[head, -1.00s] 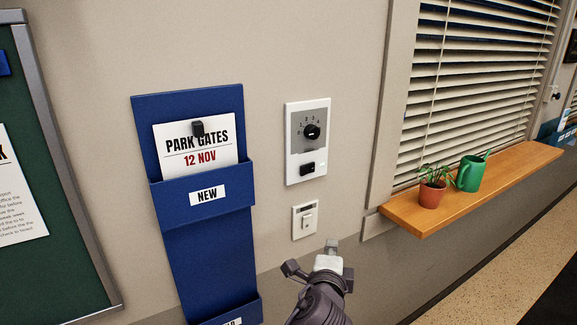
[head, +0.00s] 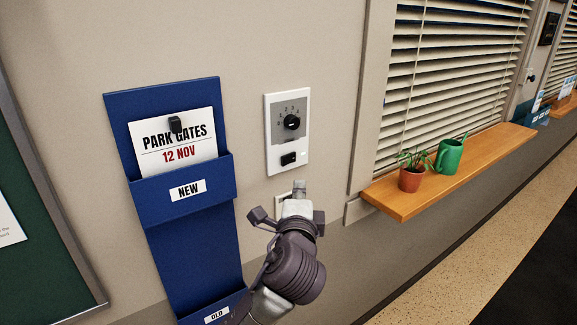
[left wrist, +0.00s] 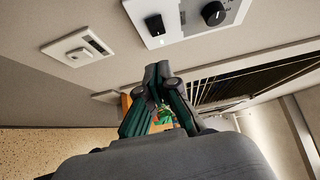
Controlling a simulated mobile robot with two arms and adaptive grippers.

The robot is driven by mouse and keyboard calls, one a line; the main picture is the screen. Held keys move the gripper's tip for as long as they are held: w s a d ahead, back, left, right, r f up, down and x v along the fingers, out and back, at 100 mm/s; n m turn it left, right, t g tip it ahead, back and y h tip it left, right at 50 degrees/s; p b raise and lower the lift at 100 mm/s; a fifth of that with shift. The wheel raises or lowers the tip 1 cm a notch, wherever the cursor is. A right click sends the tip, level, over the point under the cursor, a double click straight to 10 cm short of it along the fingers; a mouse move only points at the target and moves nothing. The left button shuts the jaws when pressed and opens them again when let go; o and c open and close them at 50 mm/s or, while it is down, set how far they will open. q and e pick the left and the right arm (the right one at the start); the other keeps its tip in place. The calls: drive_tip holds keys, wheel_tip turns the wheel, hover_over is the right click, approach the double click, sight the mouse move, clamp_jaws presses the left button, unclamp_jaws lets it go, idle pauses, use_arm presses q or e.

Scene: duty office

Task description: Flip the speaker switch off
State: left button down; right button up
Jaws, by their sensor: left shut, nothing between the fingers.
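The speaker panel (head: 272,140) is a white wall plate with a grey face, a round black numbered dial (head: 291,122) and a black rocker switch (head: 288,158) below it. The panel also shows at the top of the left wrist view (left wrist: 188,25), with its rocker (left wrist: 155,25). My left gripper (head: 299,187) is shut and empty, just below the panel in the head view. In the left wrist view its fingertips (left wrist: 158,72) are below the rocker, apart from it. Which way the rocker is tipped is too small to tell. My right gripper is not in view.
A smaller white switch plate (left wrist: 78,48) is under the panel, mostly hidden by my gripper in the head view. A blue paper holder (head: 190,240) hangs left. A wooden ledge (head: 485,160) with a potted plant (head: 411,178) and green watering can (head: 449,157) juts out right.

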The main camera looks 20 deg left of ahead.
sight(287, 162)
use_arm(q)
drive_tip(key=w+a+p, duration=0.1)
drive_tip(key=w, duration=0.1)
drive_tip(key=w+a+p, duration=0.1)
drive_tip(key=w+a, duration=0.1)
drive_tip(key=w, duration=0.1)
drive_tip(key=w+a, duration=0.1)
drive_tip(key=w, duration=0.1)
drive_tip(key=shift+w+a+p, duration=0.15)
drive_tip(key=shift+w+p, duration=0.15)
drive_tip(key=shift+p, duration=0.1)
drive_tip(key=shift+w+a, duration=0.2)
drive_tip(key=shift+a, duration=0.1)
drive_tip(key=shift+w+a+p, duration=0.1)
drive_tip(key=shift+a+p, duration=0.3)
